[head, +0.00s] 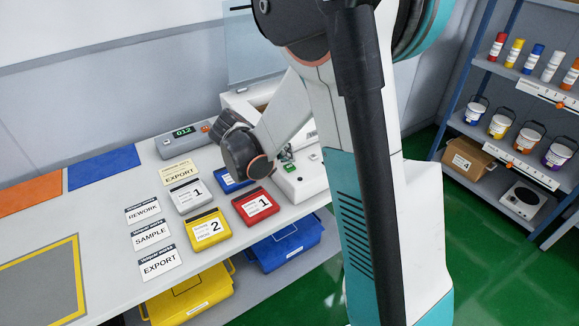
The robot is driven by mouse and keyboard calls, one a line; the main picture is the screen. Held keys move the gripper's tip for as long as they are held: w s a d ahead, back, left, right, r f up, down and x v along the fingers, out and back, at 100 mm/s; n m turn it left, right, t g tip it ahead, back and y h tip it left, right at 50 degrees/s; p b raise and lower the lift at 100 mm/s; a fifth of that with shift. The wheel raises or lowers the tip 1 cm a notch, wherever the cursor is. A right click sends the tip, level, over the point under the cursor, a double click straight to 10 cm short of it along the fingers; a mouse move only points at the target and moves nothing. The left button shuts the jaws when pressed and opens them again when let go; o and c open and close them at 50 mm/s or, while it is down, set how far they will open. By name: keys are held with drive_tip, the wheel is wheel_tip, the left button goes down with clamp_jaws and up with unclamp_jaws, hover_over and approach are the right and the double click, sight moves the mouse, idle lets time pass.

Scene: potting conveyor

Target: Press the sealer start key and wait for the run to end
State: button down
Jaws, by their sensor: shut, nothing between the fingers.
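My wrist (245,152), dark with an orange ring, is over the back right of the white bench. My gripper's fingers cannot be made out; the wrist and arm hide that area. A grey unit (172,143) with a green lit display reading 012 stands left of the wrist. A white box (299,183) with a small green mark sits right of the wrist, partly behind my arm. A white machine with a clear raised panel (252,48) stands at the back, mostly hidden. I cannot tell which part is the sealer start key, or whether anything touches it.
Yellow (209,228), red (257,206), grey and blue labelled cases lie on the bench near REWORK, SAMPLE and EXPORT cards. Yellow (190,300) and blue (286,247) bins sit below. A shelf (500,150) with bottles and buckets stands right.

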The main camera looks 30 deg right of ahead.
sight(287, 165)
drive_tip(key=shift+f+b, duration=0.35)
drive_tip(key=shift+f, duration=0.1)
drive_tip(key=shift+f+b, duration=0.35)
drive_tip(key=shift+f, duration=0.05)
idle(0.6)
drive_tip(key=shift+r, duration=0.2)
drive_tip(key=shift+r+p, duration=0.55)
drive_tip(key=shift+r, duration=0.15)
drive_tip(key=shift+r+p, duration=1.7)
drive_tip(key=shift+r, duration=0.8)
